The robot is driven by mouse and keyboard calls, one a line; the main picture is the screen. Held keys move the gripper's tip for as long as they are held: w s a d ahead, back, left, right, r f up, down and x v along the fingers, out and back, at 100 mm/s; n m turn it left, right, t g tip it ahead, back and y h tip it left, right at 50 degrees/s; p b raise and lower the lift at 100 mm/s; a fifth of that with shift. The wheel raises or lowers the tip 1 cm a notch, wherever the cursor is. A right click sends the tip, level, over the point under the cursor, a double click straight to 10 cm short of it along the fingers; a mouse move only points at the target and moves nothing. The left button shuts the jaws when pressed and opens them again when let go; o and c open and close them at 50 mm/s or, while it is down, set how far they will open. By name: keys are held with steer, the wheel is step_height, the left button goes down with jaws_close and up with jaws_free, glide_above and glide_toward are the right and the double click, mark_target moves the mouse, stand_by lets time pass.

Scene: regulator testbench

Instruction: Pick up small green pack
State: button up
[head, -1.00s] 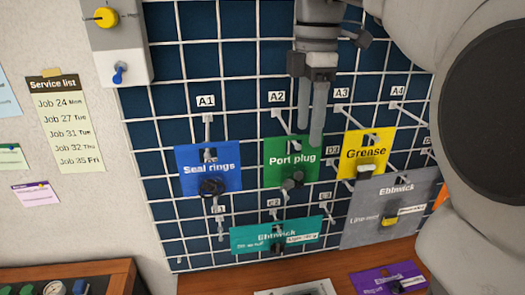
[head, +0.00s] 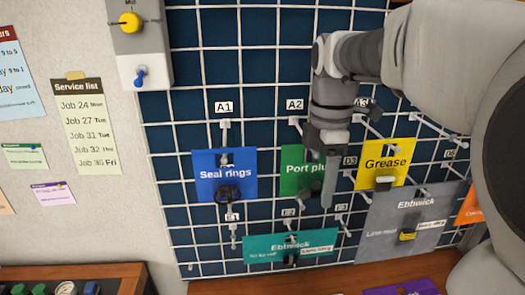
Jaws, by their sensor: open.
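The small green pack (head: 293,172), labelled "Port plug", hangs on the wire grid from the hook at label A2. Its right part is hidden behind my gripper. My gripper (head: 319,182) is open and empty, pointing down in front of the right side of the green pack. One finger overlaps the pack in the picture and the other hangs at its right edge. I cannot tell whether the fingers touch the pack.
A blue "Seal rings" pack (head: 225,175) hangs to the left, a yellow "Grease" pack (head: 384,163) to the right. A teal pack (head: 290,246) hangs below and a grey pack (head: 412,222) lower right. Bare hooks stick out from the grid (head: 190,110).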

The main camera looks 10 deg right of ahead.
jaws_close()
steer(key=shift+r, duration=0.1)
stand_by(0.4)
